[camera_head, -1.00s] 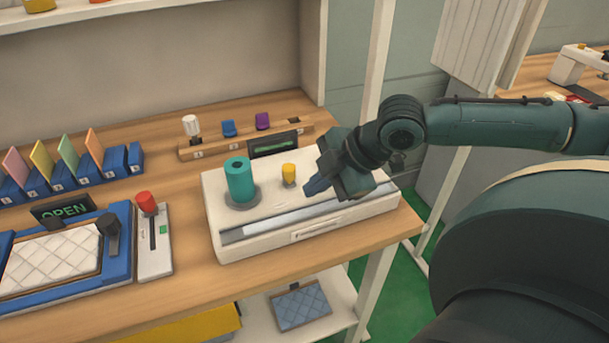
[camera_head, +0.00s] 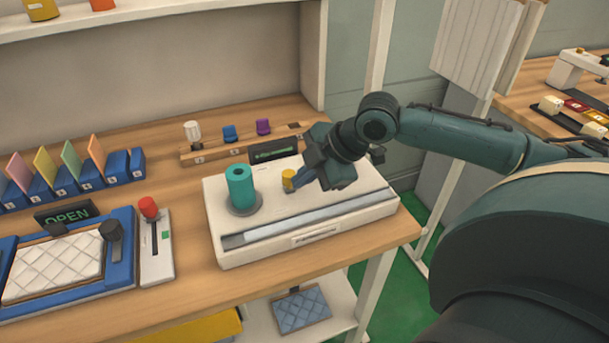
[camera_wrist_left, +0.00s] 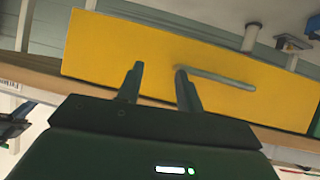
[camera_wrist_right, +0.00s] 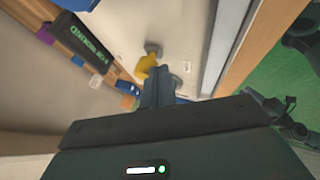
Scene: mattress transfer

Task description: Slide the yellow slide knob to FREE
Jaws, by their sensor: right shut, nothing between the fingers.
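The yellow slide knob (camera_head: 288,177) stands on top of a white box (camera_head: 212,215), to the right of a teal cylinder (camera_head: 241,184). My right gripper (camera_head: 294,187) is shut and empty, with its fingertips right beside the knob on its right, near-front side. In the right wrist view the knob (camera_wrist_right: 145,64) shows just beyond the closed fingertips (camera_wrist_right: 156,72); I cannot tell whether they touch it. A dark display (camera_head: 273,149) with green lettering sits behind the knob; I cannot read it surely. My left gripper (camera_wrist_left: 158,82) is open and empty, before a yellow panel (camera_wrist_left: 110,55).
At the left are a blue tray (camera_head: 122,262) with a quilted pad, a red-knobbed lever (camera_head: 149,208), an OPEN sign (camera_head: 66,214) and blue card holders (camera_head: 90,174).

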